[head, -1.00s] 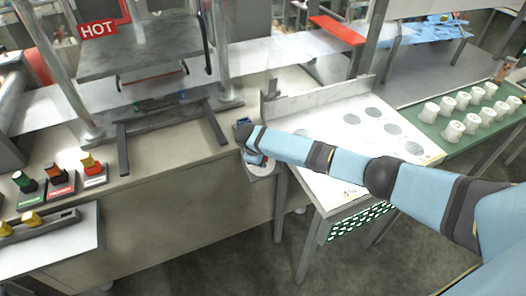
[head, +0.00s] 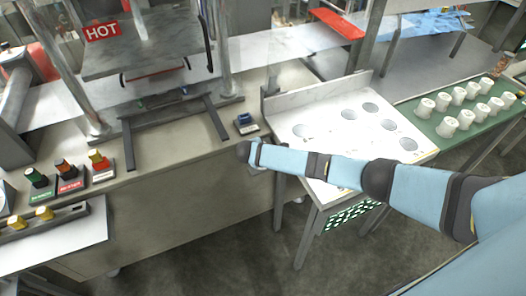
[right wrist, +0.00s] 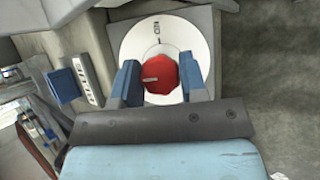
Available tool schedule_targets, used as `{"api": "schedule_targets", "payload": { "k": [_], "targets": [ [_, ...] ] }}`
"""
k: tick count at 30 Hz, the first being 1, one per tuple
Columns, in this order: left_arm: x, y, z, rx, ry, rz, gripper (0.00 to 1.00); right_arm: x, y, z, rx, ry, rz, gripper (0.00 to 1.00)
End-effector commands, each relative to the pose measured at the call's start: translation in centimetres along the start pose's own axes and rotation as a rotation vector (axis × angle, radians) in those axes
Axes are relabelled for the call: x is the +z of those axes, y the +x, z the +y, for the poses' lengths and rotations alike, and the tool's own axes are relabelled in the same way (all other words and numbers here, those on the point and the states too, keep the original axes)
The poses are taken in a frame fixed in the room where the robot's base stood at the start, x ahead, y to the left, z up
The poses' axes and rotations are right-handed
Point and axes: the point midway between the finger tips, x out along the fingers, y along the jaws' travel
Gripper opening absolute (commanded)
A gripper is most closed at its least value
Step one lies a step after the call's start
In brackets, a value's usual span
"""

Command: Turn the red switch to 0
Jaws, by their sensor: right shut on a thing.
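The red switch (right wrist: 174,74) is a round, faceted knob on a white dial disc (right wrist: 135,45) in the right wrist view. A pale mark on the knob points to the left in that view. Small dark markings show at the top of the disc; I see no clear 0. My right gripper (right wrist: 160,80) has one blue finger on each side of the knob and is shut on it. In the head view my right wrist is at the counter's front face and hides the knob and fingers. My left gripper is not in view.
A blue button block (head: 246,124) sits on the counter above my wrist. A white table (head: 330,125) with grey discs is at right, near several white cups (head: 446,127).

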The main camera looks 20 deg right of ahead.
Motion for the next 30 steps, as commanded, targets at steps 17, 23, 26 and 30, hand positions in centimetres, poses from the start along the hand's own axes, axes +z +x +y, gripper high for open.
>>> {"api": "schedule_targets", "payload": {
  "k": [17, 23, 26, 30],
  "targets": [
    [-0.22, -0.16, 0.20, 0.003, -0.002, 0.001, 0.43, -0.14, -0.10, 0.03, 0.015, -0.024, 0.003, 0.42],
    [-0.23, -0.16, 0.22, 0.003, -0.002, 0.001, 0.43, -0.09, -0.05, 0.01, 0.014, -0.023, 0.002, 0.65],
    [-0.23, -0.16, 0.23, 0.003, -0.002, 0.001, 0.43, -0.07, -0.03, -0.01, 0.014, -0.023, 0.002, 0.65],
    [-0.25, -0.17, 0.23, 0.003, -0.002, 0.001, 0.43, -0.08, -0.36, -0.01, 0.014, -0.022, 0.002, 0.65]
  ]
}}
